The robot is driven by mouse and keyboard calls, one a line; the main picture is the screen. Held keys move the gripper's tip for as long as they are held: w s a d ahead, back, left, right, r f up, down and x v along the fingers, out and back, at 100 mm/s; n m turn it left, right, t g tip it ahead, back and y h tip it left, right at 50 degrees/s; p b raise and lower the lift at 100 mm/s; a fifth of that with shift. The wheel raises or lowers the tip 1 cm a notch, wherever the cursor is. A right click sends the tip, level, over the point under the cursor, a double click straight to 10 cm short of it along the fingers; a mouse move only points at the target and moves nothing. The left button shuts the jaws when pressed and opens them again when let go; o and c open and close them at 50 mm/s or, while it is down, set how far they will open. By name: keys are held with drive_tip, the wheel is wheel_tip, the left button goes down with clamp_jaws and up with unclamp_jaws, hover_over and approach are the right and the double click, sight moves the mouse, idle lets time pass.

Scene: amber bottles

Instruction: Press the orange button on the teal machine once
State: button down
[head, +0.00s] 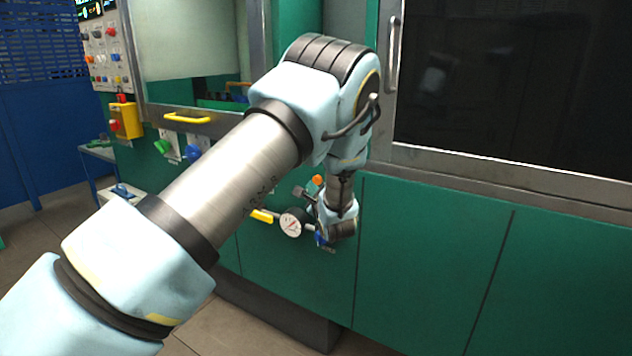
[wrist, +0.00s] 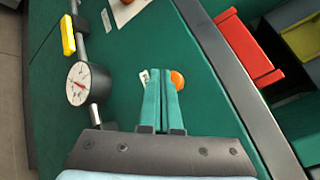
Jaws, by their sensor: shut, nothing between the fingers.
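The teal machine (head: 430,250) fills the middle and right of the head view, and its green panel (wrist: 125,45) spans the wrist view. The round orange button (wrist: 178,79) sits on that panel, at the tip of the right finger, which partly covers it. Whether they touch I cannot tell. A small orange spot (head: 317,180), seemingly the button, shows beside my arm's end in the head view. My gripper (wrist: 160,78) is shut and empty, its teal fingers together. In the head view my arm hides the fingers.
A round pressure gauge (wrist: 88,83) on a pipe with a yellow handle (wrist: 68,35) stands left of the fingers. A grey ledge (wrist: 215,60) runs on the right, with a red bin (wrist: 245,45) beyond it. A dark window (head: 510,85) is at the right.

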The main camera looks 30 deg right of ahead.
drive_tip(key=shift+s+a+p, duration=0.25)
drive_tip(key=shift+s+a, duration=0.15)
drive_tip(key=shift+a, duration=0.35)
drive_tip(key=shift+s+a+p, duration=0.25)
drive_tip(key=shift+s+a, duration=0.15)
drive_tip(key=shift+a, duration=0.3)
drive_tip(key=shift+s+a+p, duration=0.25)
drive_tip(key=shift+s+a, duration=0.15)
drive_tip(key=shift+a, duration=0.35)
